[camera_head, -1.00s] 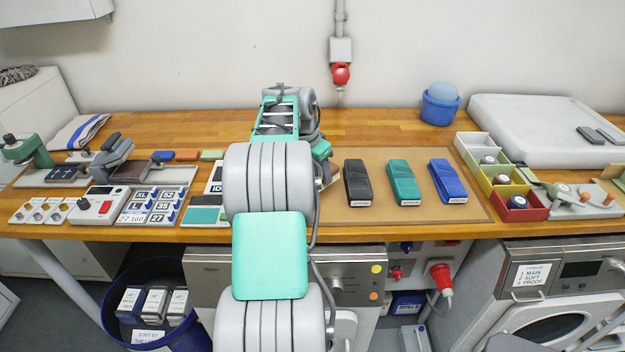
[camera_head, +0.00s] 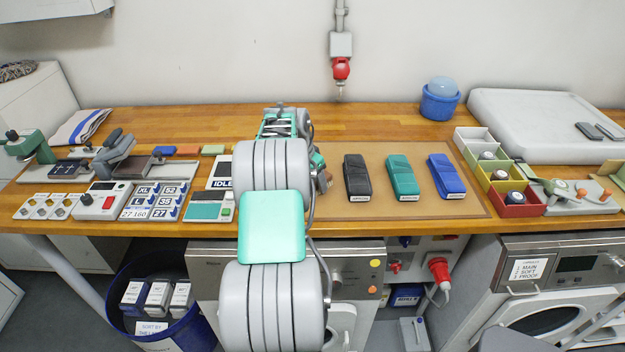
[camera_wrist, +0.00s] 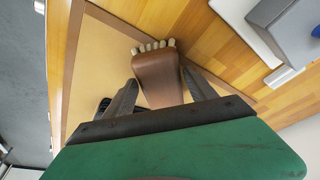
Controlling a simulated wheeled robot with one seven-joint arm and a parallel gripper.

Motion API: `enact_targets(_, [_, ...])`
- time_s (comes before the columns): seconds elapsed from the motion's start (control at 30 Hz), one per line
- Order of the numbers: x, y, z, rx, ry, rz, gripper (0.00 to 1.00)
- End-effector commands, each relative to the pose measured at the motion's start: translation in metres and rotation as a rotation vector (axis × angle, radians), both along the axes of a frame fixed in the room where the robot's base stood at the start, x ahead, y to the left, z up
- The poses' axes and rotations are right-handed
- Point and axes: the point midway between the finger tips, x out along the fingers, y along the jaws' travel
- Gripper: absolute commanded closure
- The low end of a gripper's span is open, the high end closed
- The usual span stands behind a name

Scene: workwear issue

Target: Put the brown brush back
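The brown brush (camera_wrist: 160,75) is between my gripper's two dark fingers in the wrist view, with its pale bristles at the far end. My gripper (camera_wrist: 158,92) appears closed on its sides. In the head view the brown brush (camera_head: 323,181) shows only in part, beside my arm, over the left part of the tan mat (camera_head: 420,210). My arm hides most of the gripper there. A black brush (camera_head: 357,177), a teal brush (camera_head: 402,175) and a blue brush (camera_head: 446,177) lie in a row on the mat, right of the brown one.
A terminal reading IDLE (camera_head: 220,172) stands left of my arm. A divided tray (camera_head: 500,178) is right of the mat, with a blue tub (camera_head: 440,103) behind. The wooden bench top (camera_head: 370,124) behind the mat is clear.

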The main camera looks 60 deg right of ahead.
Motion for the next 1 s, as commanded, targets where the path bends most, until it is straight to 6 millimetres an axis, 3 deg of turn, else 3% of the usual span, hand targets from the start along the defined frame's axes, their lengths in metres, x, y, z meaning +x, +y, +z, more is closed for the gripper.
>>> enact_targets(0.43, [0.001,0.001,0.009,-0.001,-0.001,0.0,0.26])
enact_targets(0.8, [0.009,0.026,0.093,-0.004,-0.002,0.001,0.26])
enact_targets(1.0, [0.01,0.034,0.117,0.0,0.0,0.0,0.26])
